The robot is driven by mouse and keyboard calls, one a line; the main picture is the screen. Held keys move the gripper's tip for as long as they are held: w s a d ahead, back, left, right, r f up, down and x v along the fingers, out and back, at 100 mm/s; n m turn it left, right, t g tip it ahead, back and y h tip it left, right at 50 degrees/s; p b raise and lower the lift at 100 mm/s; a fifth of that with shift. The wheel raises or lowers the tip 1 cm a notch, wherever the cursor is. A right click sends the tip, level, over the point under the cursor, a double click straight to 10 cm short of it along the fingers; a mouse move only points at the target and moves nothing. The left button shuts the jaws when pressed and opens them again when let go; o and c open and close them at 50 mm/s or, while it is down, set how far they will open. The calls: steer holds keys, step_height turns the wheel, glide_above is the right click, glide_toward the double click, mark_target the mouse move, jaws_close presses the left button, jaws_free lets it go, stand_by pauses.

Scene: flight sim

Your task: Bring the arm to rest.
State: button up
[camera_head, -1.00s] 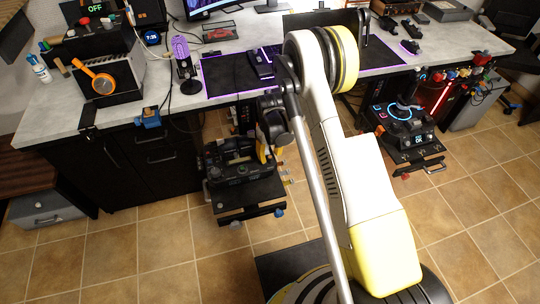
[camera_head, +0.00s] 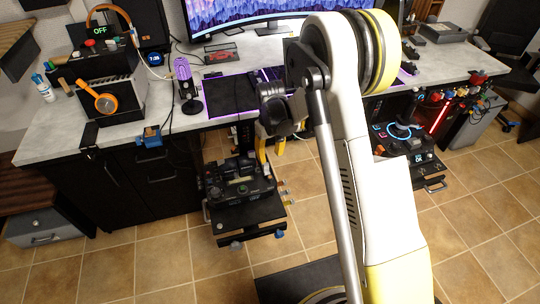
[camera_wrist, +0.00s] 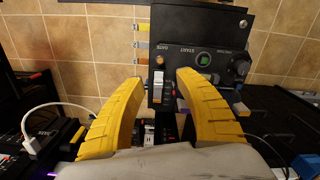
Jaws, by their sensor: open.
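My arm, white with yellow and dark bands, rises in front of the desk in the head view. My gripper (camera_head: 270,150) hangs past the elbow, partly hidden by my arm, near the black control panel (camera_head: 238,190) below the desk edge. In the wrist view, the two yellow fingers of my gripper (camera_wrist: 159,77) are spread apart with nothing held between them. I cannot tell whether a finger touches the panel.
Another control panel (camera_head: 405,140) with a blue ring stands at the right. Open tiled floor (camera_head: 130,265) lies in front.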

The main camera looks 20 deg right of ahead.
steer(key=shift+r, duration=0.1)
steer(key=s+r+t, duration=0.1)
steer(key=s+r, duration=0.2)
steer(key=r, duration=0.4)
steer(key=s+r+m+t, duration=0.1)
steer(key=s+r, duration=0.2)
steer(key=r, duration=0.3)
steer(key=s+r+t, duration=0.1)
steer(key=s+r, duration=0.3)
steer(key=r, duration=0.3)
steer(key=s+r+m+t, duration=0.1)
steer(key=s+r+t, duration=0.1)
steer(key=s, duration=0.6)
steer(key=s+r+m+t, duration=0.1)
steer(key=s+r+t, duration=0.1)
steer(key=s, duration=0.6)
steer(key=shift+r, duration=0.4)
